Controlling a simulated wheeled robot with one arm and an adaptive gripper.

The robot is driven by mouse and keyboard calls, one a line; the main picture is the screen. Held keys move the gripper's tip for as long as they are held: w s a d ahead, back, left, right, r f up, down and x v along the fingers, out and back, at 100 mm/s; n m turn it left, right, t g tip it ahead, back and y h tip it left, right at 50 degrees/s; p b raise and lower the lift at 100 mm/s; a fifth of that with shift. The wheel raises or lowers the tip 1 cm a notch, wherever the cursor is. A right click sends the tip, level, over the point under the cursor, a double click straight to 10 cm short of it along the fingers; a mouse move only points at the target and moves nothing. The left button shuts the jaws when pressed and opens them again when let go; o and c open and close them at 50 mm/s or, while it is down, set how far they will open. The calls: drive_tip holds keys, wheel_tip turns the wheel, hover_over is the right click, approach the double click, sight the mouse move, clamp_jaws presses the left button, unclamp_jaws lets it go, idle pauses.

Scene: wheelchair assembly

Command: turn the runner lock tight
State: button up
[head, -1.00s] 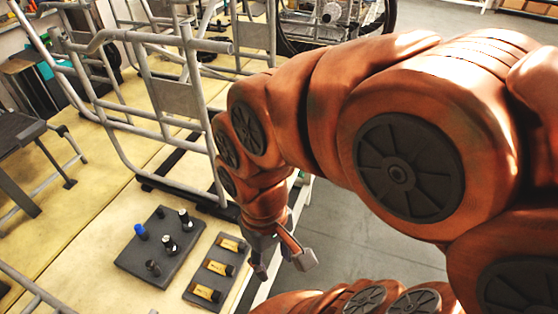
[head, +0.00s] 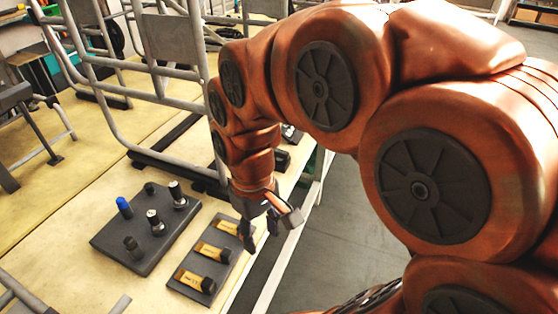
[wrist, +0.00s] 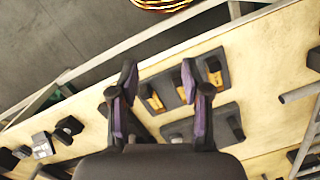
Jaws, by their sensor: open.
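My gripper (head: 261,232) is open and empty, with its fingers pointing down beside the right end of a dark tray (head: 203,264) of yellow-and-black pieces (head: 212,250). In the wrist view, my gripper's open fingers (wrist: 158,78) overlap part of this tray and nothing sits between them. A second dark tray (head: 165,245) holds upright knob-like parts, among them a blue-topped one (head: 124,207) and a black-and-silver one (head: 155,222). I cannot tell which part, if any, is the runner lock. The grey tubular wheelchair frame (head: 165,97) stands behind the trays, partly hidden by my arm.
The yellow workbench (head: 60,225) has free room left of the trays. Its right edge runs close to my gripper, with open grey floor (head: 345,215) beyond. Small black parts (wrist: 70,128) lie along the bench edge in the wrist view.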

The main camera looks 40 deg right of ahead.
drive_tip(key=w+d+r+n, duration=0.1)
drive_tip(key=w+d, duration=0.3)
drive_tip(key=w, duration=0.6)
drive_tip(key=n+t, duration=0.1)
drive_tip(key=n, duration=0.2)
hover_over(279, 151)
wheel_tip(279, 151, down, 4)
drive_tip(key=shift+r, duration=0.25)
drive_tip(key=shift+d+f, duration=0.25)
drive_tip(key=shift+a+f+p, duration=0.1)
drive_tip(key=shift+f+p, duration=0.35)
drive_tip(key=shift+f, duration=3.35)
drive_tip(key=shift+c, duration=0.4)
clamp_jaws()
